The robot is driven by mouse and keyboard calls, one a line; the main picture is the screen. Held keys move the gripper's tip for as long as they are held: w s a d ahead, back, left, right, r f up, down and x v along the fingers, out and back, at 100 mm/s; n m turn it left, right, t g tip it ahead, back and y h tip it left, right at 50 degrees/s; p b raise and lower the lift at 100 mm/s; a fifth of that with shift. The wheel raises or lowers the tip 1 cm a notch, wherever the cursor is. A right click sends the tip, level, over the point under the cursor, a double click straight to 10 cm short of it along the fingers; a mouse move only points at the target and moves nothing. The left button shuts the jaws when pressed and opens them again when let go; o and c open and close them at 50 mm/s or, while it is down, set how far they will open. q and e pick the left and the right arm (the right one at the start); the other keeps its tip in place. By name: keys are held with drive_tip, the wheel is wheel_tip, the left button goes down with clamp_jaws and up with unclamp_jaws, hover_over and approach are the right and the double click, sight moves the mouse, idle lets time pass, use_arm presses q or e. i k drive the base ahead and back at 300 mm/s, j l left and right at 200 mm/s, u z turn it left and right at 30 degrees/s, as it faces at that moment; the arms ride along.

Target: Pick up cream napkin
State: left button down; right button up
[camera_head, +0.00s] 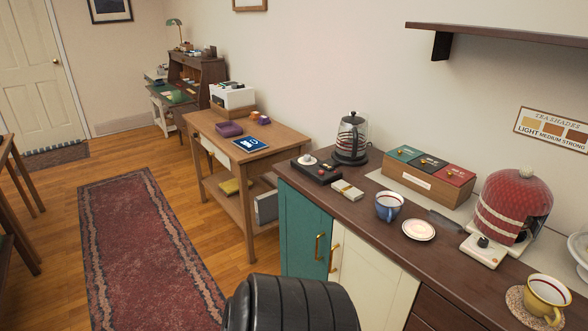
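The cream napkin (347,190) lies folded, with a darker band around it, on the dark wooden counter (397,248). It is near the counter's front edge, between a dark control box and a blue cup. Nothing covers it. Neither of my grippers is in view. A black, ridged part of my own body shows at the bottom middle, apart from the napkin.
A glass kettle (351,138), the control box (317,171), a tea box (429,177), the blue cup (389,206), a saucer (419,230) and a red-covered teapot (512,208) stand around. A yellow cup (546,297) is at right. Floor at left has a rug (148,250).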

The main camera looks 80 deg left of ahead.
sight(348, 190)
drive_tip(key=u, duration=2.05)
